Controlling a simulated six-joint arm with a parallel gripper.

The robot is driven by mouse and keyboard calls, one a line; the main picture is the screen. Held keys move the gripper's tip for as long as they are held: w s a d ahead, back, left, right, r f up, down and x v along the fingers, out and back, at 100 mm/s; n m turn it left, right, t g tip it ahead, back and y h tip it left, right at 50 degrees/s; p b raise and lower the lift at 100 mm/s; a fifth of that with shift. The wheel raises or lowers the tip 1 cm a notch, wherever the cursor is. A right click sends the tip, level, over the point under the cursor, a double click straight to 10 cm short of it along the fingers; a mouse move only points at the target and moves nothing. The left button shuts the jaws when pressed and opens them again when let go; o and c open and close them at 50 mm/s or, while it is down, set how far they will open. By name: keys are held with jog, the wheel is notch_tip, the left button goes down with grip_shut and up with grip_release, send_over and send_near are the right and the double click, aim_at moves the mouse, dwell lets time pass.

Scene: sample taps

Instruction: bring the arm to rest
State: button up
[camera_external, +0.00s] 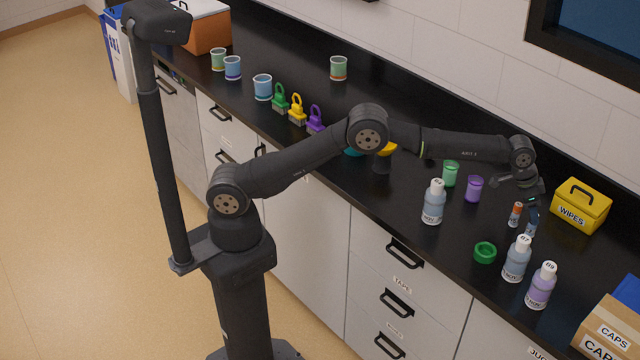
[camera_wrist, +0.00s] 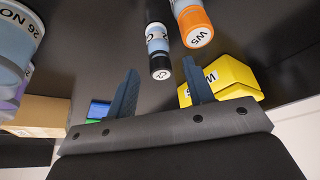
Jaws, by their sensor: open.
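My gripper (camera_external: 533,204) is at the right end of the counter, pointing down just above two small vials. In the wrist view its two fingers (camera_wrist: 160,68) stand apart with nothing held between them. One vial (camera_external: 515,216) has an orange cap; it also shows in the wrist view (camera_wrist: 194,25). The other vial (camera_external: 530,230) is partly hidden by the gripper; the wrist view shows its black cap (camera_wrist: 160,68) in line with the gap between the fingers. My arm stretches out over the counter from its base at the front.
A yellow wipes box (camera_external: 581,206) stands right of the gripper. Two bottles (camera_external: 516,262) (camera_external: 540,288) and a green ring (camera_external: 485,252) are in front. Another bottle (camera_external: 433,205), green cup (camera_external: 451,175) and purple cup (camera_external: 473,189) stand left. A caps carton (camera_external: 612,335) is at bottom right.

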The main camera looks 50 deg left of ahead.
jog(key=v, duration=0.8)
jog(key=x, duration=1.2)
jog(key=shift+s+a, duration=0.1)
jog(key=shift+r, duration=0.3)
notch_tip(320, 180, up, 4)
jog(key=shift+f, duration=0.2)
jog(key=s+d+r, duration=0.3)
jog(key=s+r, duration=0.4)
jog(key=s, duration=0.4)
jog(key=w+a+n+y, duration=0.1)
jog(key=w+a+n, duration=0.3)
jog(key=w+a, duration=0.75)
jog(key=w+a+n+y, duration=0.1)
jog(key=w+a+n, duration=0.2)
jog(key=a, duration=1.1)
jog(key=w+a+n+y, duration=0.1)
jog(key=w+a+n, duration=0.2)
jog(key=a, duration=1.2)
jog(key=w+a+n+y, duration=0.1)
jog(key=w+a+n, duration=0.2)
jog(key=a, duration=1.1)
jog(key=shift+w+a+f+t+y, duration=0.2)
jog(key=shift+w+a+t+y, duration=0.2)
jog(key=shift+w, duration=0.8)
jog(key=shift+o, duration=0.2)
